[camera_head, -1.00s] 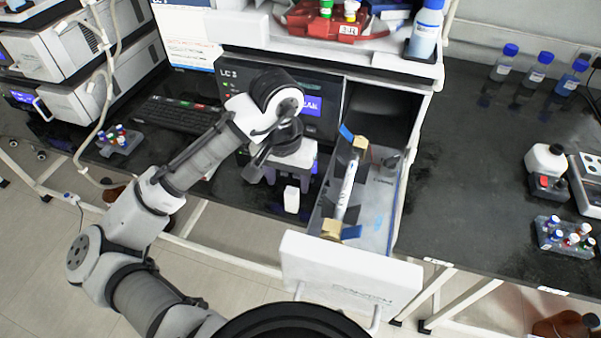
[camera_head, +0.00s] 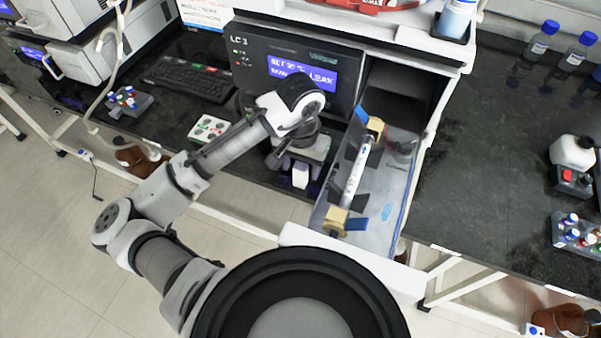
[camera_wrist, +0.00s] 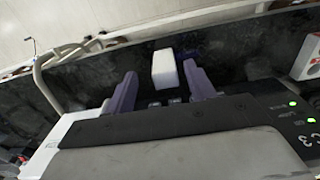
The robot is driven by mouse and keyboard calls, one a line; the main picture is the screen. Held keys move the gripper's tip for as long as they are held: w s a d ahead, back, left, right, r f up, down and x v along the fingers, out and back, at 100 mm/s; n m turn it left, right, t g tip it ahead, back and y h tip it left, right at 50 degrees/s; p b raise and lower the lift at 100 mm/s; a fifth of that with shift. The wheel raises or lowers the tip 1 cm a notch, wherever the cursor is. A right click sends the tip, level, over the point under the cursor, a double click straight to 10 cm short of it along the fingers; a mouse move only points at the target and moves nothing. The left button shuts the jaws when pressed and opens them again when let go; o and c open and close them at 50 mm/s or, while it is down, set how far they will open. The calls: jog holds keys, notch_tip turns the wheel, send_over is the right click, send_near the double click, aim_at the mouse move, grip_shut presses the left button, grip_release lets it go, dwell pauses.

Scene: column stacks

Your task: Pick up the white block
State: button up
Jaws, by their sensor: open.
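The white block (camera_head: 300,176) stands upright on the dark bench near its front edge, left of the open drawer. My gripper (camera_head: 301,168) is low over the bench at the block, with its purple fingers on either side of it. In the wrist view the white block (camera_wrist: 164,68) shows between and slightly beyond the fingertips of my gripper (camera_wrist: 160,72). The fingers are apart, with a visible gap on each side of the block. The block's lower part is hard to make out.
An open drawer (camera_head: 385,232) holding a white column (camera_head: 355,170) in tan clamps is close on the right. The LC 3 instrument (camera_head: 290,72) stands behind my gripper. A white pad with coloured buttons (camera_head: 208,128) and a keyboard (camera_head: 188,78) are left.

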aim_at(300, 167)
jog(key=f, duration=0.1)
jog(key=f+p, duration=0.1)
jog(key=f, duration=0.1)
jog(key=shift+w+a+f, duration=0.1)
jog(key=shift+w+f, duration=0.15)
jog(key=shift+w, duration=0.15)
jog(key=shift+f, duration=0.65)
jog(key=c, duration=0.8)
